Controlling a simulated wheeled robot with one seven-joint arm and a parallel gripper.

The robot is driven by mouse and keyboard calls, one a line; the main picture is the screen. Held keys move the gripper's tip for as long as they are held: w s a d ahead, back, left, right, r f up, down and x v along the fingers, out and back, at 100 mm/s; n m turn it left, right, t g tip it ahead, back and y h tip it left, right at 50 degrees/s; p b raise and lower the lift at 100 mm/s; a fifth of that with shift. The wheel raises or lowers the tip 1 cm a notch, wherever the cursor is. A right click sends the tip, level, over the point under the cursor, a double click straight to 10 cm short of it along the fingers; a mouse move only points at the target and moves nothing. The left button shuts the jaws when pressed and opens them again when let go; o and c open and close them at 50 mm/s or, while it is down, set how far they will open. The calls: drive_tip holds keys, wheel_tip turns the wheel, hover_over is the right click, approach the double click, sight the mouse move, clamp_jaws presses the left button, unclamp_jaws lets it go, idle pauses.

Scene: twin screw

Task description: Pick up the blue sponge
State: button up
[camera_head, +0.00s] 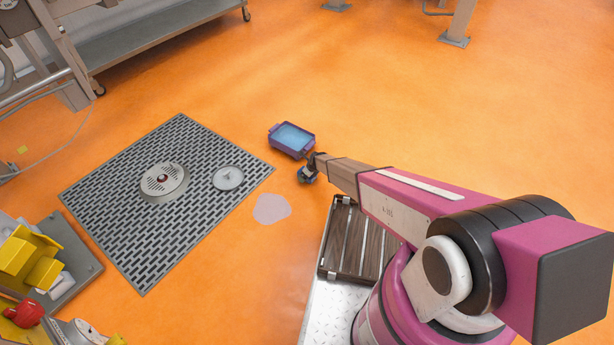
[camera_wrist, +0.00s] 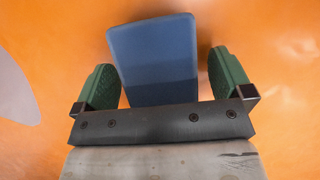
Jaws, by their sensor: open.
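The blue sponge (camera_wrist: 153,60) is a flat block with rounded corners. In the wrist view it lies between the two green fingers of my gripper (camera_wrist: 162,62). The fingers are open, with a gap showing on each side of the sponge, wider on the right. Its near end is hidden behind the dark gripper bar. In the head view my gripper (camera_head: 309,170) is low over the orange floor, and a small blue patch beside it seems to be the sponge (camera_head: 304,178).
A purple tray (camera_head: 272,133) with light blue contents stands just beyond my gripper. A pale puddle (camera_head: 271,208) lies to the left, also partly seen in the wrist view (camera_wrist: 14,88). A floor grate (camera_head: 120,215) lies further left. Open floor (camera_head: 400,110) extends behind.

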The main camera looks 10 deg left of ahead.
drive_tip(key=shift+f, duration=0.25)
drive_tip(key=c, duration=1)
drive_tip(key=shift+r, duration=0.55)
wheel_tip(320, 180, up, 4)
drive_tip(key=shift+s+r, duration=0.1)
drive_tip(key=shift+s, duration=0.05)
drive_tip(key=s+a+r, duration=0.6)
drive_tip(key=s+a, duration=0.1)
drive_tip(key=s, duration=0.1)
drive_tip(key=shift+s+a+r, duration=0.15)
drive_tip(key=shift+s+a, duration=0.1)
drive_tip(key=shift+s, duration=0.05)
